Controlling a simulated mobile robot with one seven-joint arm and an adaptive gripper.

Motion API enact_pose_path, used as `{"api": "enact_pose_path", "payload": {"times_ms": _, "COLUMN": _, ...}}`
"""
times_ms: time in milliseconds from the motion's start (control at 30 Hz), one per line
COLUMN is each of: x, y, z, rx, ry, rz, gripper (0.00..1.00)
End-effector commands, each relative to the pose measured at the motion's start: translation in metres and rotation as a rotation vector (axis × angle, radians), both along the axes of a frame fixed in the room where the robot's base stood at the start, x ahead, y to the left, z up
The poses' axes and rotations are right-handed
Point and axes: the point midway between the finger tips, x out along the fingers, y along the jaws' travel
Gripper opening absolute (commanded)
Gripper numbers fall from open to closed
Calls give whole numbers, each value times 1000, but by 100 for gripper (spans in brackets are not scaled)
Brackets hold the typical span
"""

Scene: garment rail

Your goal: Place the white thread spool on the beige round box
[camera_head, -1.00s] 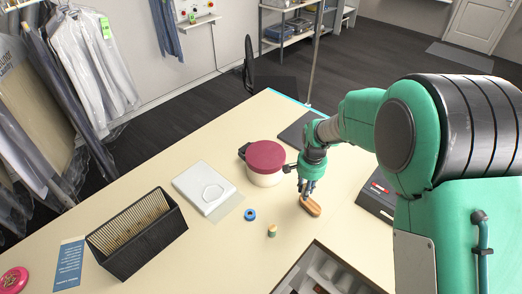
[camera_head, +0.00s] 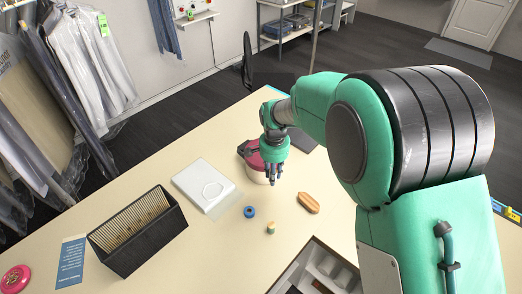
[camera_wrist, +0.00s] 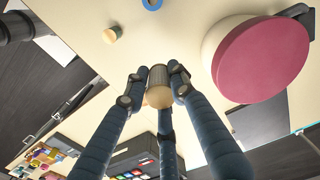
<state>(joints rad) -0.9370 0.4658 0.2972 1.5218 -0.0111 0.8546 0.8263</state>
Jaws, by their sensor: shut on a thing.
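My gripper (camera_head: 273,182) is in front of the beige round box (camera_head: 255,178) in the head view, overlapping its right side. The box has a dark red lid (camera_head: 251,160). In the wrist view my gripper (camera_wrist: 155,86) is shut on the white thread spool (camera_wrist: 158,75), which looks greyish in shade with a pale wooden end. The fingers hold it upright between their tips. The box's red lid (camera_wrist: 265,60) is at the right of that view, apart from the spool. In the head view the fingers hide the spool.
A small wood-ended green spool (camera_head: 270,228), a blue ring (camera_head: 250,212) and a wooden brush-like piece (camera_head: 308,203) lie on the table. A white flat device (camera_head: 203,187) and a black slotted box (camera_head: 138,233) stand left. An open compartment tray (camera_head: 315,270) is at the front.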

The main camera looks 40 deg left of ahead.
Motion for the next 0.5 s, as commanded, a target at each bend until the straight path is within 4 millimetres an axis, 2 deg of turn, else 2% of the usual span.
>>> {"api": "enact_pose_path", "payload": {"times_ms": 233, "x": 11, "y": 14, "z": -2, "rx": 0, "ry": 0, "rz": 0, "gripper": 7}}
{"api": "enact_pose_path", "payload": {"times_ms": 500, "x": 33, "y": 42, "z": -5, "rx": 0, "ry": 0, "rz": 0, "gripper": 7}}
